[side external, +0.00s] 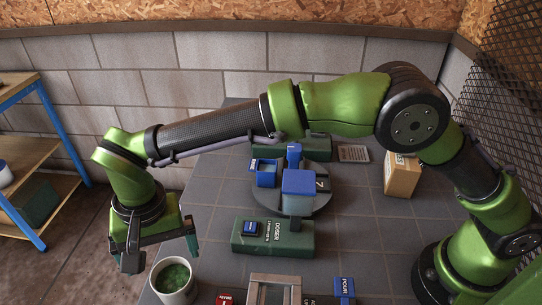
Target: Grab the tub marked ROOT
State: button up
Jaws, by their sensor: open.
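I cannot read the word ROOT on anything in the side external view. A small blue-rimmed tub (265,175) stands on the round dark turntable (322,200), with a label too small to read. A taller pale container with a blue top (298,196) stands beside it, nearer the camera. A white tub (175,285) full of green material stands at the table's front left edge. My gripper (163,250) points down at the left, open, with its fingers apart and nothing seen between them. It appears just above and behind the white tub, apart from the turntable.
A green box marked DOSER (290,240) with a blue button lies in front of the turntable. A blue POUR block (344,288) and a grey frame (275,287) are at the front. A cardboard box (402,176) stands at the right. The grey table (375,240) is bare right of the turntable.

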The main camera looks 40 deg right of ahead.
aim_at(172, 278)
notch_tip(172, 278, down, 10)
jog(key=shift+w+r, duration=0.15)
dwell(0.3)
jog(key=shift+r, duration=0.1)
jog(key=c, duration=1)
